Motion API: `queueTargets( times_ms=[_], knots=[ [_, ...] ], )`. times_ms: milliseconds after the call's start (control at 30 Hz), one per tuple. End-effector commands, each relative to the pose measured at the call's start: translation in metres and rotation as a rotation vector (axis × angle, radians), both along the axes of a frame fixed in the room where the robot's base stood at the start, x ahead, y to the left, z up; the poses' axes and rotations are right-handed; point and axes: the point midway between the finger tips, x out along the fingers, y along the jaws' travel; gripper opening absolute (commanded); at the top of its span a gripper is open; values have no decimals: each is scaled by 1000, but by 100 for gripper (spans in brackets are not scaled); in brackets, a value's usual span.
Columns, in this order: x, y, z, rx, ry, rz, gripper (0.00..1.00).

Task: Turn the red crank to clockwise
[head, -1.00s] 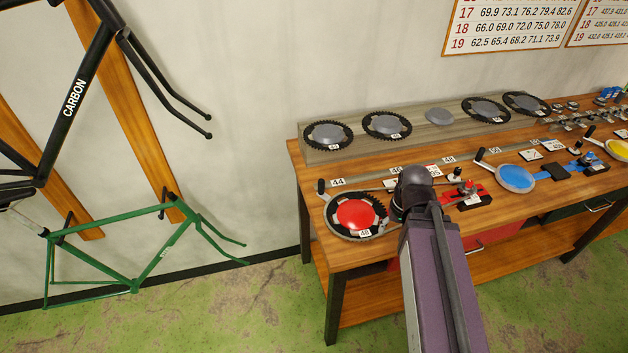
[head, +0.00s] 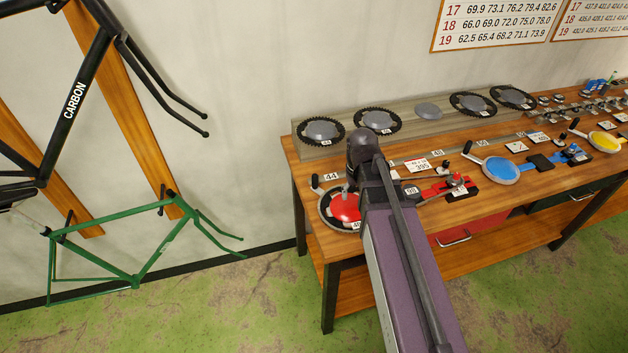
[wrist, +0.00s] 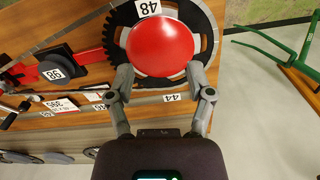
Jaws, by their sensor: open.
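The red crank (head: 344,207) lies at the left end of the workbench. It is a round red disc on a dark toothed chainring, with a black handle (head: 316,183) at its far left in the head view. My arm hides its right part there. In the wrist view the red disc (wrist: 160,45) fills the upper middle, with a "48" label at its top edge; the handle is not clear there. My gripper (wrist: 160,74) is open and empty, its two fingers spread at the lower left and lower right of the disc. I cannot tell whether they touch it.
A red mount (head: 455,187) with a "98" label stands right of the crank. A blue crank (head: 500,170) and a yellow one (head: 604,142) are farther right. Several chainrings sit on the raised wooden shelf (head: 430,125) behind. A green bike frame (head: 110,270) is at the left.

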Motion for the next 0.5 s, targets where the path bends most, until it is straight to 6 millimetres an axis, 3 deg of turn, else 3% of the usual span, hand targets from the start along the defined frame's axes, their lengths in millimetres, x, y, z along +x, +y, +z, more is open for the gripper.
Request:
queueTargets(
  times_ms=[267, 400, 500],
  knots=[
    [68, 34, 10, 0, 0, 76, 68],
    [115, 65, 17, 0, 0, 136, 68],
    [140, 86, 21, 0, 0, 175, 68]
  ],
)
